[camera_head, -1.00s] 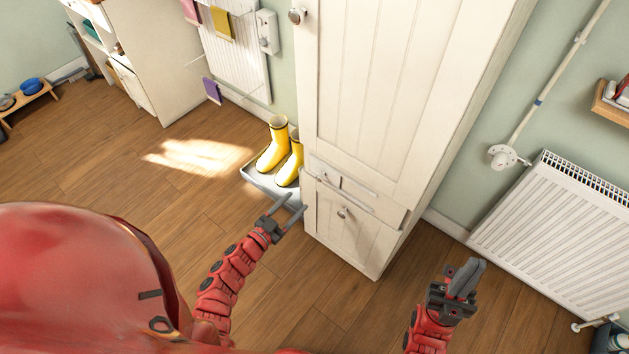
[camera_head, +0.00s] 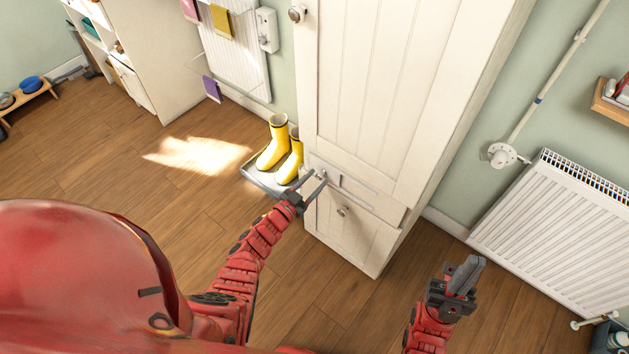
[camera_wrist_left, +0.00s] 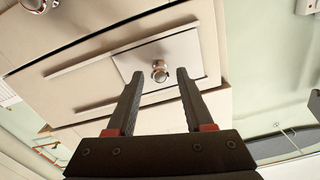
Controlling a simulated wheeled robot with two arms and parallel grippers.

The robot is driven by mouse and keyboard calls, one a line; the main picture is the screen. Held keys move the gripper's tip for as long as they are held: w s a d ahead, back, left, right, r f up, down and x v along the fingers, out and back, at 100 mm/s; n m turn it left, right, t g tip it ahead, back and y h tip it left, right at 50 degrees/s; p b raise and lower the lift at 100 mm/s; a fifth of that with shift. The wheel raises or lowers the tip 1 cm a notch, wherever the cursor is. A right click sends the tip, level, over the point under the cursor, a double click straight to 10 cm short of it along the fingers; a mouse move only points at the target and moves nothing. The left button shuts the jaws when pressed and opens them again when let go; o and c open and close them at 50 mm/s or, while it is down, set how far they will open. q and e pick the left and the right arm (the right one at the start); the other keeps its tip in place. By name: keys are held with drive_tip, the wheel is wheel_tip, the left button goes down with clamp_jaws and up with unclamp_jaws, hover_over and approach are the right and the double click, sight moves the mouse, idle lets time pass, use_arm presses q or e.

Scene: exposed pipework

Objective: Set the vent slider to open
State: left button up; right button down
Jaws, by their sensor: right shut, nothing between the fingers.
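The vent slider (camera_head: 329,176) is a pale plate on a horizontal rail low on the front of the white cupboard (camera_head: 390,110), sitting toward the rail's left end in the head view. In the left wrist view the slider plate (camera_wrist_left: 185,60) carries a small round metal knob (camera_wrist_left: 160,72). My left gripper (camera_head: 318,178) is open in front of the slider. Its two fingertips show on either side of the knob, and contact cannot be told. My right gripper (camera_head: 469,275) is shut and empty, low at the right, away from the cupboard.
Yellow boots (camera_head: 277,146) stand on a grey tray (camera_head: 255,177) just left of the cupboard, close to my left gripper. A white radiator (camera_head: 560,230) is at the right. The wooden floor in front is clear.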

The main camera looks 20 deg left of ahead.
use_arm(q)
clamp_jaws()
idle(1.2)
